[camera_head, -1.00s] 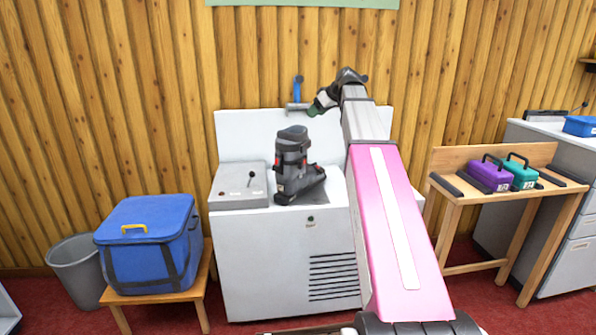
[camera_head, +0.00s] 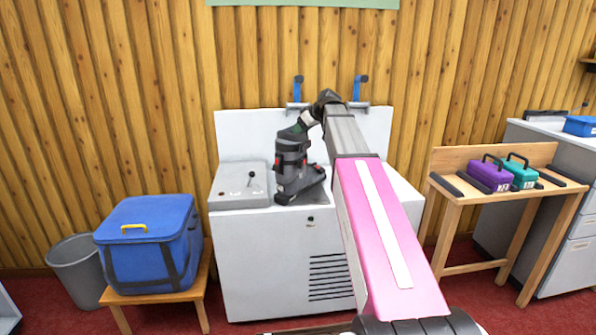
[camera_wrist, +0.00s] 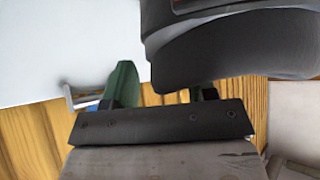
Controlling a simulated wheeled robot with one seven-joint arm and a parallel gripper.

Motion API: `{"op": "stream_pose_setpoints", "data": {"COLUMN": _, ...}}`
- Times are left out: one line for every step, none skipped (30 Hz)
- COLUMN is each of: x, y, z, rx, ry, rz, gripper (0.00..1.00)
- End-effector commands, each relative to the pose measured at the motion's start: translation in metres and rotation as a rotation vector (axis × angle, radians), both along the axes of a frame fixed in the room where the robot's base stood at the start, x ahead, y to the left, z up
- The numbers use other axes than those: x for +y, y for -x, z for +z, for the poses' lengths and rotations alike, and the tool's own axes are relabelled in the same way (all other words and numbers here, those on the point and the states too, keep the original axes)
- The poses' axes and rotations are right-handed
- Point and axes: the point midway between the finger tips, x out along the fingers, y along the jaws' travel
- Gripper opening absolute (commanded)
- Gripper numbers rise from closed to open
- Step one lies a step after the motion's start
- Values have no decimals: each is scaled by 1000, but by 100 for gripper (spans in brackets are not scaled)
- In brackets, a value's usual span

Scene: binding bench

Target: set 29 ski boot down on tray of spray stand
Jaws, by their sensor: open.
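A dark grey and black ski boot (camera_head: 290,165) with red marks stands upright on the top of a white cabinet (camera_head: 265,255). No number is legible on it. My gripper (camera_head: 299,126) is at the top of the boot's cuff. In the wrist view the boot's dark cuff (camera_wrist: 235,50) covers much of the right finger, while the green left finger (camera_wrist: 122,85) shows clear. My gripper (camera_wrist: 165,92) is open, and I cannot tell whether it touches the boot. No tray or spray stand can be told for certain from these frames.
A grey panel with a lever (camera_head: 240,186) sits left of the boot. Blue-handled fittings (camera_head: 298,88) are on the backboard behind. A blue cooler box (camera_head: 150,245) stands on a stool at left. A wooden bench (camera_head: 500,200) at right holds purple and teal boxes.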

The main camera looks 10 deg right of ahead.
Motion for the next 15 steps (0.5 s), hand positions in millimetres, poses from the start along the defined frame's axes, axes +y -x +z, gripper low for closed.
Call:
{"op": "stream_pose_setpoints", "data": {"x": 2, "y": -3, "z": -3, "rx": 0, "ry": 0, "rz": 0, "gripper": 52}}
{"op": "stream_pose_setpoints", "data": {"x": 2, "y": -3, "z": -4, "rx": -1, "ry": 1, "rz": -1, "gripper": 52}}
{"op": "stream_pose_setpoints", "data": {"x": 3, "y": -3, "z": -4, "rx": -1, "ry": 0, "rz": -1, "gripper": 52}}
{"op": "stream_pose_setpoints", "data": {"x": 3, "y": -3, "z": -4, "rx": -1, "ry": 0, "rz": -1, "gripper": 52}}
{"op": "stream_pose_setpoints", "data": {"x": 2, "y": -3, "z": -4, "rx": -1, "ry": 0, "rz": -1, "gripper": 52}}
{"op": "stream_pose_setpoints", "data": {"x": 2, "y": -3, "z": -3, "rx": -1, "ry": 0, "rz": -1, "gripper": 52}}
{"op": "stream_pose_setpoints", "data": {"x": 2, "y": -3, "z": -3, "rx": -1, "ry": 0, "rz": -1, "gripper": 52}}
{"op": "stream_pose_setpoints", "data": {"x": 2, "y": -3, "z": -3, "rx": -1, "ry": 0, "rz": -1, "gripper": 48}}
{"op": "stream_pose_setpoints", "data": {"x": 2, "y": -3, "z": -3, "rx": -1, "ry": 0, "rz": -1, "gripper": 35}}
{"op": "stream_pose_setpoints", "data": {"x": 2, "y": -3, "z": -3, "rx": -1, "ry": 0, "rz": -1, "gripper": 26}}
{"op": "stream_pose_setpoints", "data": {"x": 2, "y": -3, "z": -3, "rx": -1, "ry": 0, "rz": -1, "gripper": 16}}
{"op": "stream_pose_setpoints", "data": {"x": 2, "y": -3, "z": -3, "rx": -1, "ry": 0, "rz": -1, "gripper": 3}}
{"op": "stream_pose_setpoints", "data": {"x": 2, "y": -3, "z": -3, "rx": -1, "ry": 0, "rz": -1, "gripper": 0}}
{"op": "stream_pose_setpoints", "data": {"x": 2, "y": -3, "z": -3, "rx": -1, "ry": 0, "rz": -1, "gripper": 0}}
{"op": "stream_pose_setpoints", "data": {"x": 2, "y": -3, "z": -3, "rx": -1, "ry": 0, "rz": -1, "gripper": 0}}
